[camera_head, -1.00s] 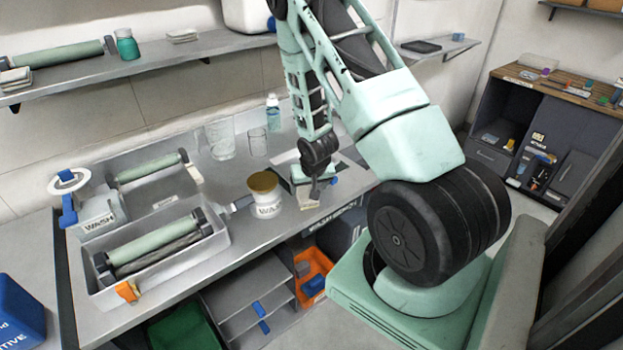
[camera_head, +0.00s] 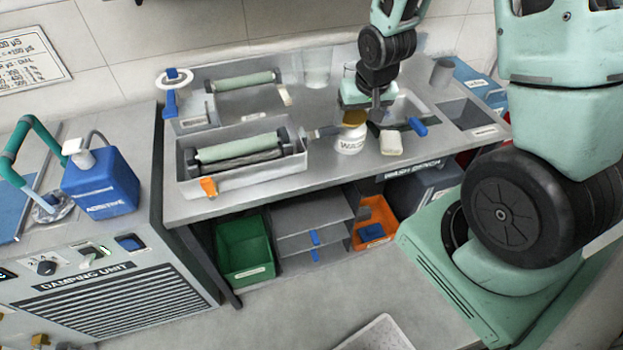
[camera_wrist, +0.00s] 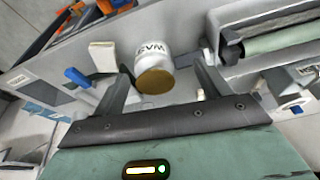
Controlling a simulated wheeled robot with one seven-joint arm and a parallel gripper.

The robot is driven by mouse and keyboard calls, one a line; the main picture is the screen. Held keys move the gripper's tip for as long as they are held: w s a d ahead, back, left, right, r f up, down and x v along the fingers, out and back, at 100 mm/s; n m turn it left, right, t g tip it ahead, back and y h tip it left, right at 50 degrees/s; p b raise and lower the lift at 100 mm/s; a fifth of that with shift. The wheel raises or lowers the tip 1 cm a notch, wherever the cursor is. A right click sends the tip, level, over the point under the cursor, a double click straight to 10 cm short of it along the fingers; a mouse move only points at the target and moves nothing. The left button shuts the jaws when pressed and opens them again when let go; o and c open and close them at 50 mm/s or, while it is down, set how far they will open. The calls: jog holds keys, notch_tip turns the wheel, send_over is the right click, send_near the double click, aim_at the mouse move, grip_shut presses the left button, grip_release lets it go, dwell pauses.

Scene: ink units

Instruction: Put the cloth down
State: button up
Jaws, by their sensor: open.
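The folded cream-white cloth (camera_head: 391,143) lies on the front part of the wash bench, just right of the wash jar. In the wrist view the cloth (camera_wrist: 103,57) lies left of the jar, outside my fingers and apart from them. My gripper (camera_head: 377,113) is over the bench behind the jar and cloth. In the wrist view my gripper (camera_wrist: 163,75) has its fingers spread, with nothing held between them. The white wash jar (camera_wrist: 153,48) with its gold-brown lid shows beyond the gap; I cannot tell the distance to it.
A grey tray with green rollers (camera_head: 243,179) stands left of the jar. A blue-handled tool (camera_head: 417,126) lies right of the cloth, near a sink opening (camera_head: 466,114). A green bin (camera_head: 245,250) and an orange bin (camera_head: 375,222) sit under the bench. The floor in front is mostly clear.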

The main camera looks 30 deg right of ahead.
jog(key=s+a+r+n+y, duration=0.1)
jog(key=s+a+r+n, duration=0.15)
jog(key=a, duration=0.55)
jog(key=s+a+r+n+y, duration=0.1)
jog(key=s+a+r+n, duration=0.2)
jog(key=a, duration=0.5)
jog(key=s+a+r+n+g+b, duration=0.3)
jog(key=s+a+n, duration=0.3)
jog(key=s+a, duration=0.5)
jog(key=s, duration=0.4)
jog(key=shift+r+b, duration=0.2)
jog(key=shift+b, duration=0.2)
jog(key=shift+s, duration=0.1)
jog(key=shift+o, duration=0.6)
